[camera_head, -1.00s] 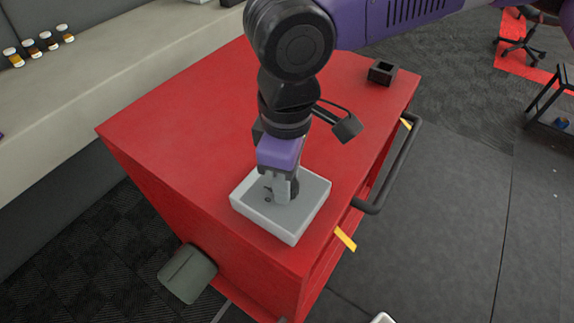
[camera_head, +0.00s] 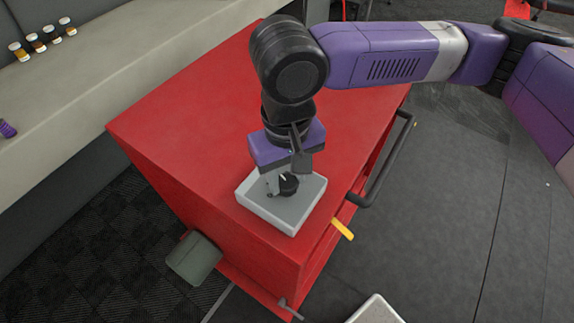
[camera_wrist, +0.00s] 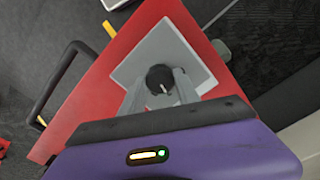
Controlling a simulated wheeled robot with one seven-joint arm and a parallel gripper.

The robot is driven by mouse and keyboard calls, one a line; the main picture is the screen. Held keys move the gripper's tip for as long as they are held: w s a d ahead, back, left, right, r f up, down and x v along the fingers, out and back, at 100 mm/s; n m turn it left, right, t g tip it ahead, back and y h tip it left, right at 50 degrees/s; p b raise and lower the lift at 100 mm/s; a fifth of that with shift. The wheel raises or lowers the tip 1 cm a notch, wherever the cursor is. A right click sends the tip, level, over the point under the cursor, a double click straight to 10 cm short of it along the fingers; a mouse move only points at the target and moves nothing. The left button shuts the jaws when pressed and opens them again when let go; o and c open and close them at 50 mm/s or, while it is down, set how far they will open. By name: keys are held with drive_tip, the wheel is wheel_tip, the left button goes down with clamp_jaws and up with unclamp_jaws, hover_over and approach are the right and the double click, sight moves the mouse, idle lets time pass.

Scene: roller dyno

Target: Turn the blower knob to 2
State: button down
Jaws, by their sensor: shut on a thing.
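The blower knob (camera_head: 288,184) is a round black knob with a white pointer line, on a light grey control box (camera_head: 258,208) that lies on the red cabinet. In the wrist view the knob (camera_wrist: 160,79) shows between the finger ends, its white line toward the camera. My gripper (camera_wrist: 159,88) points down over the box and is shut on the knob, one finger on each side. In the head view the fingers (camera_head: 280,181) are partly hidden by the wrist. I cannot read any number marks around the knob.
The red cabinet (camera_head: 190,130) has a clear top around the box. A black handle (camera_head: 385,165) and a yellow tag (camera_head: 342,229) stick out on its right side. A grey-green bin (camera_head: 195,258) is at the lower left. Small bottles (camera_head: 38,42) stand on the bench.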

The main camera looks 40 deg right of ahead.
sight(287, 181)
drive_tip(key=shift+m, duration=0.5)
drive_tip(key=c, duration=0.9)
unclamp_jaws()
drive_tip(key=shift+r+p, duration=0.35)
drive_tip(key=shift+r, duration=3.6)
